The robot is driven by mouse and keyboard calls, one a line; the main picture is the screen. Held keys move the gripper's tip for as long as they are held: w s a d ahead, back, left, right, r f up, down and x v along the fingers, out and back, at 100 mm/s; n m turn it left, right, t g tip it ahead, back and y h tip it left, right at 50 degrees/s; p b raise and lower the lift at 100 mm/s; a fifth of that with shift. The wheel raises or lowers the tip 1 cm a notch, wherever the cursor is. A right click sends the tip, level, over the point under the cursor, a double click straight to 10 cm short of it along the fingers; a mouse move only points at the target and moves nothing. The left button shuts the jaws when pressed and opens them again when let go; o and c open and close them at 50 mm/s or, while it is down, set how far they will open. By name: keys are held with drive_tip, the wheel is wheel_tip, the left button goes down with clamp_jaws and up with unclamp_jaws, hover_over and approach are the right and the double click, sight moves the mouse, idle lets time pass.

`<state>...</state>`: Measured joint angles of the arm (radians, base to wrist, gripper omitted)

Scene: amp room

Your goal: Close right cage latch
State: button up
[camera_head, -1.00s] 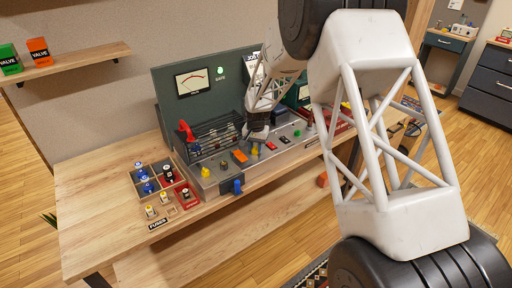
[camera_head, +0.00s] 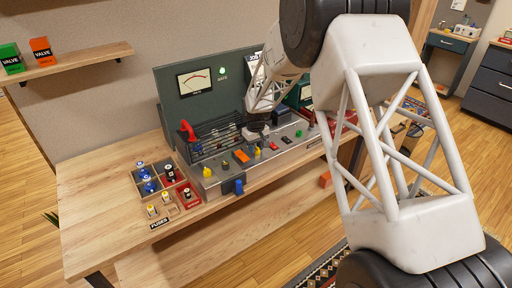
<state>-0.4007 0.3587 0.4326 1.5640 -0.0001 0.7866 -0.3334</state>
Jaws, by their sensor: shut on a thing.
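The wire cage (camera_head: 214,138) stands on the console in front of the green meter panel, its dark bars running left to right. A red latch handle (camera_head: 187,130) sticks up at its left end. My gripper (camera_head: 256,132) is at the cage's right end, pointing down, low beside the bars. It is shut on the right cage latch, which is mostly hidden behind the gripper and wrist; its exact angle cannot be told.
The table's front left is clear. My arm covers the right side.

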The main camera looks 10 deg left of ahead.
drive_tip(key=shift+n, duration=0.4)
drive_tip(key=o, duration=0.8)
drive_tip(key=shift+r, duration=0.15)
drive_tip(key=shift+r, duration=3.75)
